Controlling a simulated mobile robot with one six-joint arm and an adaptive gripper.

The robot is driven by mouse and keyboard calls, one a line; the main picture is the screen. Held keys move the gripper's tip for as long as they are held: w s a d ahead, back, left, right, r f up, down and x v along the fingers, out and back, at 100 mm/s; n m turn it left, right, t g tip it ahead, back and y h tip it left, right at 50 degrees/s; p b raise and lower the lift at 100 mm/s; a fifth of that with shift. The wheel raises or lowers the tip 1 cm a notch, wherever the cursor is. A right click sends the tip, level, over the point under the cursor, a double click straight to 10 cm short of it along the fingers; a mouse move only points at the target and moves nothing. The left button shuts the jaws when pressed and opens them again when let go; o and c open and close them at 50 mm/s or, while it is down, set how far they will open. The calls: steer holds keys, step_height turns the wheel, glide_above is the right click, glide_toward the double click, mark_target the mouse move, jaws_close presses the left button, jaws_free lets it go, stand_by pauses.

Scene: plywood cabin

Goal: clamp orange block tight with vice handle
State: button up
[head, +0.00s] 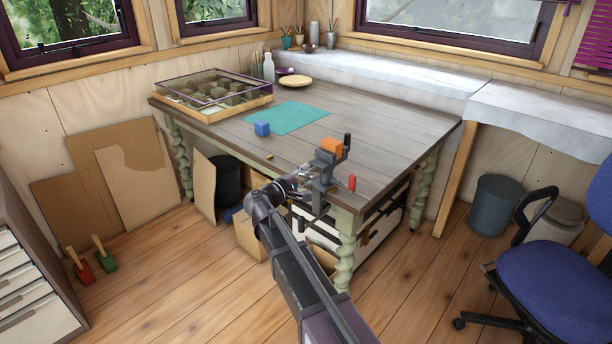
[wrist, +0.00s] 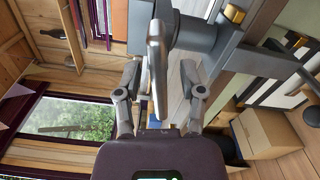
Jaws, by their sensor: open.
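The vice (head: 322,185) is fixed at the front edge of the wooden table (head: 390,135). The orange block (head: 332,146) sits at the top of the vice, by its jaws; I cannot tell whether they press on it. My gripper (head: 304,174) is at the near left side of the vice. In the wrist view, the grey bar of the vice handle (wrist: 157,60) stands between the two open fingers of my gripper (wrist: 161,75), with room on both sides. The vice's screw end (wrist: 195,35) is just beyond it. The orange block is not visible in the wrist view.
A blue block (head: 262,129) lies by a teal mat (head: 290,117) on the table. A glass-topped case (head: 213,91) stands at the back left. A small red piece (head: 352,183) is right of the vice. A blue chair (head: 555,225) stands at the right. Cardboard boxes (wrist: 268,133) are under the table.

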jaws_close()
steer(key=shift+m, duration=0.4)
steer(key=m, duration=1.5)
steer(key=shift+m, duration=0.4)
steer(key=m, duration=0.5)
steer(key=shift+m, duration=0.4)
